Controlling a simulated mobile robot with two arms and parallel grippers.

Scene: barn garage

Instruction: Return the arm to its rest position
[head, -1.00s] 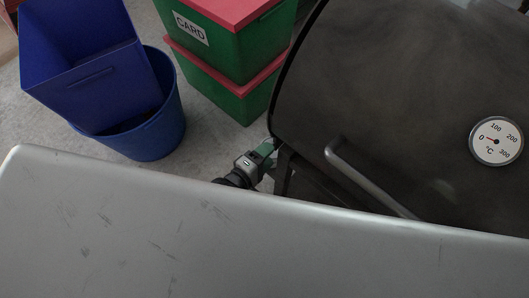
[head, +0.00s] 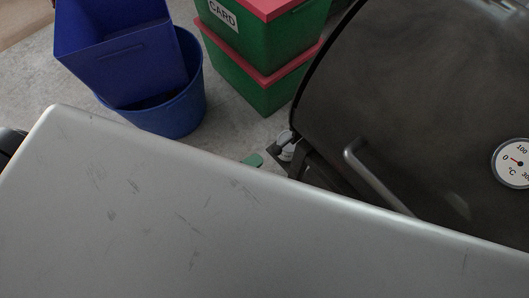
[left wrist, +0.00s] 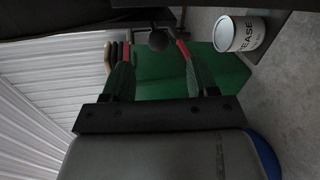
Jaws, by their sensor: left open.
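My left gripper (head: 253,160) is mostly hidden behind the edge of the grey scratched metal surface in the head view. Only a small green part shows past the edge, left of the dark grill (head: 400,100). In the left wrist view, the gripper (left wrist: 155,58) has its two dark green fingers spread apart, with nothing held between them. A dark round knob (left wrist: 158,40) shows beyond the fingertips; I cannot tell how far off it is. My right gripper is not in view.
The grey metal surface (head: 130,220) fills the foreground. Blue bins (head: 165,110) and stacked green boxes with red lids (head: 265,85) stand on the floor behind it. A white labelled can (left wrist: 240,33) shows in the left wrist view. Bare floor lies between bins and boxes.

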